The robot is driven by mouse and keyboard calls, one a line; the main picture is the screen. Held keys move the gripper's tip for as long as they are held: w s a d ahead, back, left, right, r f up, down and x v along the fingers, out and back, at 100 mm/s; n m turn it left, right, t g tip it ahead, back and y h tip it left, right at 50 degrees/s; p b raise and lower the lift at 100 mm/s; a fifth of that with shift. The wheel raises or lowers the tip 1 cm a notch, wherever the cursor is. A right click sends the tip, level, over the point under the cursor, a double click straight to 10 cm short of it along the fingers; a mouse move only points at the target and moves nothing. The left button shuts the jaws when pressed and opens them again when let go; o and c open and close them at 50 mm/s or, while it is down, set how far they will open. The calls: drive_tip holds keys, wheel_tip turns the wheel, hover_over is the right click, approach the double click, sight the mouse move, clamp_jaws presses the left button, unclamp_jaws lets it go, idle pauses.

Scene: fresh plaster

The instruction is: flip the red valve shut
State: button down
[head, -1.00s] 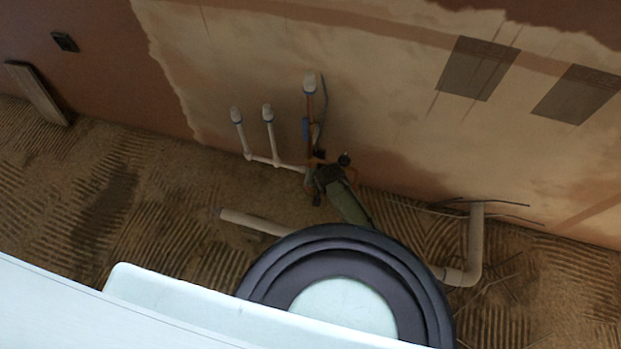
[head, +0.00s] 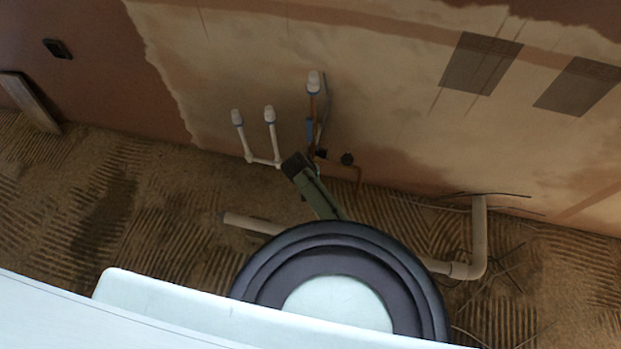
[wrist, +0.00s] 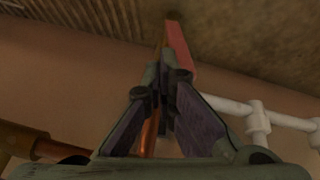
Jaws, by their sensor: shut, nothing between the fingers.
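The red valve handle (wrist: 180,48) shows in the wrist view as a flat red bar just beyond my fingertips, slightly to their right. My gripper (wrist: 165,75) is shut, with its fingers together and nothing held. Whether the fingertips touch the handle I cannot tell. A copper pipe (wrist: 149,138) runs behind the fingers. In the head view my gripper (head: 294,164) is low by the wall pipes, just left of the copper pipe's foot. I cannot make out the red handle in the head view; my gripper and arm may hide it.
White capped pipes (head: 243,135) stand left of the copper pipe; white pipework (wrist: 258,117) is at right in the wrist view. A blue pipe part (head: 309,128) is above my gripper.

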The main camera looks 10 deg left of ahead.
drive_tip(key=shift+a+h+b, duration=0.3)
drive_tip(key=shift+a, duration=0.05)
idle(0.9)
idle(0.5)
